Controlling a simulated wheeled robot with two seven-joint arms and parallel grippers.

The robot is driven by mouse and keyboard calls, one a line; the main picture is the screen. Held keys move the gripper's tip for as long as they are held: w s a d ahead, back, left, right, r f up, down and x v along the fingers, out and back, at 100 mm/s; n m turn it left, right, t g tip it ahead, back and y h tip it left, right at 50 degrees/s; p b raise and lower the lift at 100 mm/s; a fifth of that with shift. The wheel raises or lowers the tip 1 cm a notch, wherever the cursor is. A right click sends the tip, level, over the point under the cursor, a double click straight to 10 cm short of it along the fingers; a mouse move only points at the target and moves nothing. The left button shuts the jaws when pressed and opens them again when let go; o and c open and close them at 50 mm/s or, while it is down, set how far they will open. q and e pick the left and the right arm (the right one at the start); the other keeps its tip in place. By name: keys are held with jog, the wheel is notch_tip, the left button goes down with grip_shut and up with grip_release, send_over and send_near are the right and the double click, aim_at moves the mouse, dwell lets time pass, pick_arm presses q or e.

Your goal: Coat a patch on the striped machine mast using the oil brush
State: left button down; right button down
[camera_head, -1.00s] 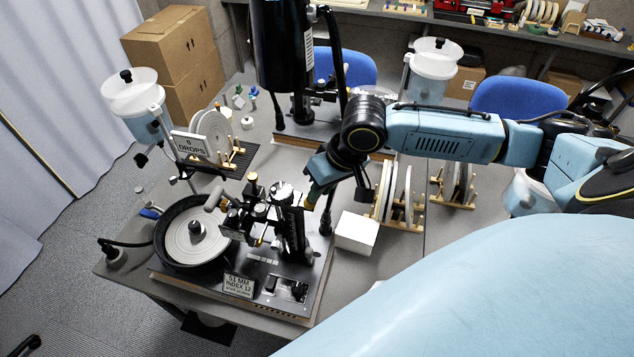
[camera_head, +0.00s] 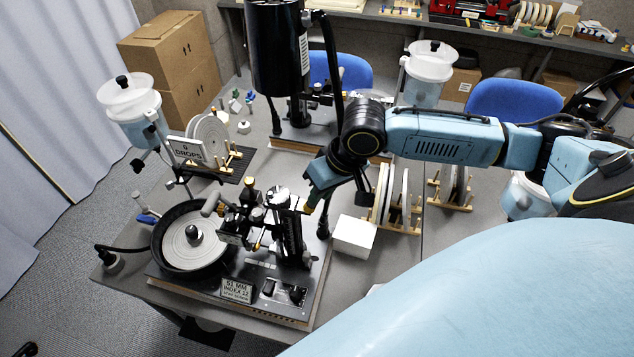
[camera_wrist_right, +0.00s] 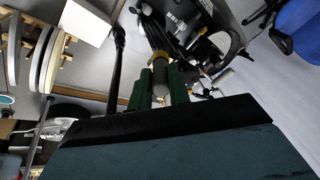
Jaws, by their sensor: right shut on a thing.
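The machine mast (camera_head: 288,232) stands upright and dark on the near faceting machine; its stripes are hard to make out. My right gripper (camera_head: 313,203) is just to the right of the mast's upper part. In the right wrist view the green fingers (camera_wrist_right: 161,84) are shut on the grey handle of the oil brush (camera_wrist_right: 160,66). The brush has a yellow band and a dark end pointing toward the machine. I cannot tell whether the bristles touch the mast. My left gripper is out of view.
A white block (camera_head: 354,236) and a wooden rack of discs (camera_head: 398,200) stand right of the machine. The round lap (camera_head: 190,240) is left of the mast. A label stand (camera_head: 187,150) and a drip tank (camera_head: 130,100) are behind it. A dark hose runs close beside the gripper.

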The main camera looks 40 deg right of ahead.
jog(key=shift+w+a, duration=0.75)
jog(key=shift+w, duration=0.1)
jog(key=shift+w+d+f, duration=0.1)
jog(key=shift+w+d, duration=0.5)
jog(key=shift+d, duration=0.15)
dwell(5.5)
notch_tip(320, 180, up, 6)
dwell(0.7)
